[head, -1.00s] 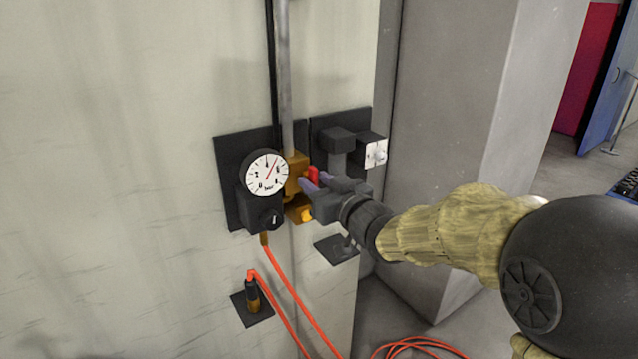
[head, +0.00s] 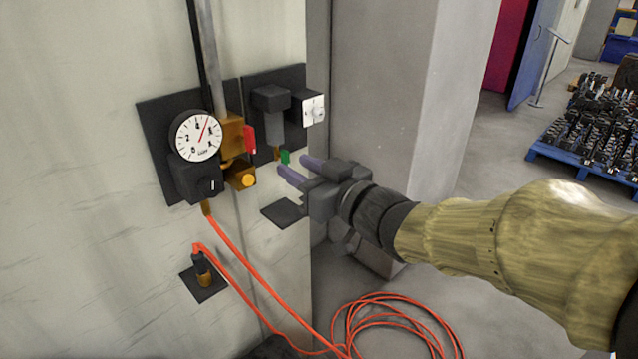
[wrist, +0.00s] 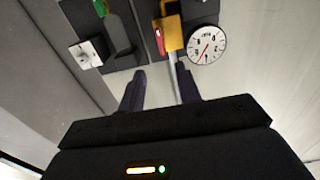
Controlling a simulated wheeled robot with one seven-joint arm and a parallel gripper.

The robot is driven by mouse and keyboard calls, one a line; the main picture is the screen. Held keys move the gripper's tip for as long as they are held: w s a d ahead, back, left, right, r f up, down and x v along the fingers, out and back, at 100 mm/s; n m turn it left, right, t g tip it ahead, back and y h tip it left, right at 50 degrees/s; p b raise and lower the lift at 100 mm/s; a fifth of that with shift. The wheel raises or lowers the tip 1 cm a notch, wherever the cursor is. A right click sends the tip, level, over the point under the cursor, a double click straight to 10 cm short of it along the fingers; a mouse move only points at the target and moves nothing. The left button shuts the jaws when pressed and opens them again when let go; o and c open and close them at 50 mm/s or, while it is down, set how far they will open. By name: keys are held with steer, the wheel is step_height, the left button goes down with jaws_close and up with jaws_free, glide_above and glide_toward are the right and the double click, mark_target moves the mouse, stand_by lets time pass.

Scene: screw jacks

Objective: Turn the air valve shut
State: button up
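The air valve is a brass block (head: 232,135) on the grey vertical pipe, with a short red handle (head: 249,140) on its right side. The handle appears upright, roughly in line with the pipe. In the wrist view the red handle (wrist: 159,42) shows beyond the fingers. A round white gauge (head: 197,135) sits left of the valve, its needle pointing up and slightly right. My gripper (head: 292,166) is open and empty, right of and below the handle, apart from it. In the wrist view its two fingers (wrist: 162,74) stand apart with nothing between them.
A grey fitting with a green tab (head: 285,157) and a white switch box (head: 313,109) are close by my fingers. A brass piece with a yellow button (head: 249,180) is below the valve. An orange hose (head: 262,266) runs down to coils on the floor.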

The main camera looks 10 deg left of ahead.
steer(key=v, duration=0.4)
steer(key=w+d+f+m+h, duration=0.2)
steer(key=d+f+m+h, duration=0.1)
steer(key=d+f+h, duration=0.4)
steer(key=w+d+f+m+h, duration=0.2)
steer(key=d+f+m+h, duration=0.2)
steer(key=d+f, duration=0.35)
steer(key=s+d+f+m+g+h, duration=0.1)
steer(key=s+d+f+g, duration=0.2)
steer(key=s+f, duration=0.3)
steer(key=s+d+f+m+g+h, duration=0.1)
steer(key=s+d+f+g, duration=0.1)
steer(key=s+f+g, duration=0.4)
steer(key=shift+s+d+f+m+h, duration=0.3)
steer(key=shift+s+d+f+m, duration=0.1)
steer(key=shift+w, duration=0.15)
